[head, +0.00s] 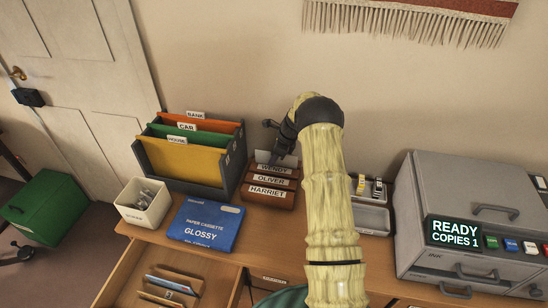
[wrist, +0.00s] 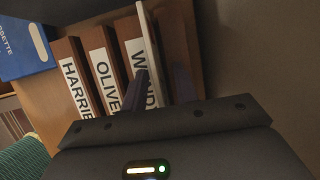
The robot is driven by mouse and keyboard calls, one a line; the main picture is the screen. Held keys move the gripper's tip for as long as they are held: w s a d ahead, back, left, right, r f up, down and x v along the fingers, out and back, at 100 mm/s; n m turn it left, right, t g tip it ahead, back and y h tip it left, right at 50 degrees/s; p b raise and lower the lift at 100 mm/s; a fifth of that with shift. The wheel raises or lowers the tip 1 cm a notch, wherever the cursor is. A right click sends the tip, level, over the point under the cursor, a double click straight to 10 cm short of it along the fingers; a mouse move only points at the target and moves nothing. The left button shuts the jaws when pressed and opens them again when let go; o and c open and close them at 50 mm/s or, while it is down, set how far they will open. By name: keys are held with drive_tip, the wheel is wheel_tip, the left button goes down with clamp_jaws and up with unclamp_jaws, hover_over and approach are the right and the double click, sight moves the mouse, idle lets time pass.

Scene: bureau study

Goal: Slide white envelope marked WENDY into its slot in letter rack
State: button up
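The brown letter rack (head: 267,199) stands on the desk against the wall, its tiers labelled WENDY, OLIVER and HARRIET. The white envelope (head: 262,157) stands upright behind the WENDY label at the back of the rack. In the wrist view the envelope (wrist: 150,42) shows as a thin white edge just behind the WENDY tier. Any writing on it is hidden. My gripper (wrist: 163,84) is at the rack, one finger on each side of the envelope's edge. The fingers look apart, with small gaps beside the envelope. In the head view my arm partly hides the gripper (head: 273,143).
A grey file holder (head: 236,172) with coloured folders stands close left of the rack. A blue paper cassette box (head: 206,224) and a white bin (head: 143,203) lie in front. A grey tray (head: 371,217) and a copier (head: 420,190) are to the right. An open drawer (head: 128,268) juts out below.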

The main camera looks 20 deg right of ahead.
drive_tip(key=b+v, duration=0.1)
drive_tip(key=v, duration=1.6)
drive_tip(key=shift+s+d+r, duration=0.1)
drive_tip(key=s+a+r+n+h+p, duration=0.25)
drive_tip(key=s+a+r+n, duration=0.25)
drive_tip(key=s+a+n, duration=0.75)
drive_tip(key=s+a+r+n+h+p, duration=0.1)
drive_tip(key=s+a+n+p, duration=0.2)
drive_tip(key=s+n, duration=0.9)
drive_tip(key=s+a, duration=0.3)
drive_tip(key=s, duration=0.3)
drive_tip(key=shift+a, duration=0.1)
idle(0.5)
